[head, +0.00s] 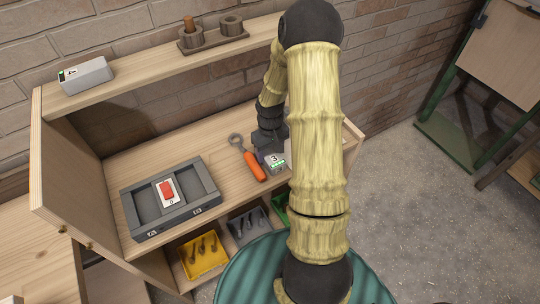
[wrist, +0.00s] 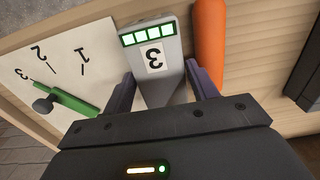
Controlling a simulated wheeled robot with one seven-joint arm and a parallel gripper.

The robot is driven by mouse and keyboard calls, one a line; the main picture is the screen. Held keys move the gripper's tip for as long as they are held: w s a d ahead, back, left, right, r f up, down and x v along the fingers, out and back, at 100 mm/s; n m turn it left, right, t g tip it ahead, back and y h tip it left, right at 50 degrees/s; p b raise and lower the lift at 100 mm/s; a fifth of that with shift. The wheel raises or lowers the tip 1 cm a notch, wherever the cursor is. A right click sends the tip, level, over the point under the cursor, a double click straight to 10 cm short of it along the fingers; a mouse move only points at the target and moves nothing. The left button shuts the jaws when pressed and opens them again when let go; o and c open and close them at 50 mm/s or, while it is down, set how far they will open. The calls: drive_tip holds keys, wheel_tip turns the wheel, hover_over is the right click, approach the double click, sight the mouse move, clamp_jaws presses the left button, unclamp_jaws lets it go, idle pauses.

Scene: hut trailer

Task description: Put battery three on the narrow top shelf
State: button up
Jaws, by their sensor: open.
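Battery three (wrist: 156,88) is a grey block with a white "3" label and a row of lit green bars, lying on the wooden worktop. It also shows in the head view (head: 275,162), partly hidden by my arm. My gripper (wrist: 163,85) is open, with its two dark fingers on either side of the battery near its end. I cannot tell whether the fingers touch it. The narrow top shelf (head: 150,68) runs along the brick wall above the worktop.
An orange-handled wrench (head: 248,158) lies beside the battery. A dark two-bay tray (head: 170,198) with a red switch sits left. A holder with cylinders (head: 212,37) stands on the shelf. A numbered white panel with a green pointer (wrist: 75,102) lies nearby. Yellow (head: 203,257) and grey bins sit below.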

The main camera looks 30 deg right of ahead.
sight(270, 153)
drive_tip(key=shift+f, duration=0.65)
drive_tip(key=c, duration=0.9)
wheel_tip(270, 153, up, 10)
drive_tip(key=shift+r+b, duration=0.1)
drive_tip(key=shift+b, duration=0.3)
